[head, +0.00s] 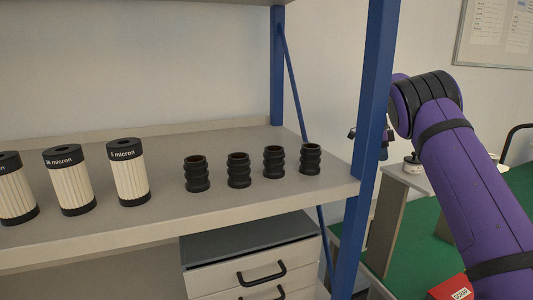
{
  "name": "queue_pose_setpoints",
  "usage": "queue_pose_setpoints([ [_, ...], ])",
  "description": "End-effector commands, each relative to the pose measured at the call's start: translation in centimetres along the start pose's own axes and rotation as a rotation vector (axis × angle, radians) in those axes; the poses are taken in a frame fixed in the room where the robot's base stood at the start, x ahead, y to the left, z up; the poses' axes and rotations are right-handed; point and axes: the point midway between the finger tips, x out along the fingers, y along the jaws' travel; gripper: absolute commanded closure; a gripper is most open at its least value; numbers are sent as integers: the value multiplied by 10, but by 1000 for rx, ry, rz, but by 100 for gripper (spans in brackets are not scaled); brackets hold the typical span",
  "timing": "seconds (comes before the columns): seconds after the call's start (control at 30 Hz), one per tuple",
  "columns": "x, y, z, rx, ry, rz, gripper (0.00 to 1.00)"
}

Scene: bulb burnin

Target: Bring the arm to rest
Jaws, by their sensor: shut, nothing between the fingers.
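My purple arm (465,180) with black joint bands reaches up from the lower right corner and bends at the top beside the blue shelf post. My gripper (384,146) shows only as small dark parts on both sides of that post, which covers most of it. It is shut and empty, and its fingertips are not clear. It touches none of the things on the shelf that I can see.
A shelf board (260,202) holds black ribbed sleeves (239,170) and white pleated filters (128,172) with black caps. The blue post (374,100) stands close to my arm. A drawer unit (250,262) is below. A red box (452,288) lies near my arm.

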Motion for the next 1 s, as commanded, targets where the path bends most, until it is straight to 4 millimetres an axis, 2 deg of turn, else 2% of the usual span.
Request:
queue_pose_setpoints([
  [0.03, -12, 8, -8, -27, -18, -8, 100],
  [0.27, -60, 49, -37, -199, -95, -49, 100],
  [0.5, -105, 108, -66, -413, -166, -119, 100],
  [0.8, -145, 194, -94, -695, -218, -234, 100],
  [1.0, -160, 256, -109, -889, -226, -324, 100],
])
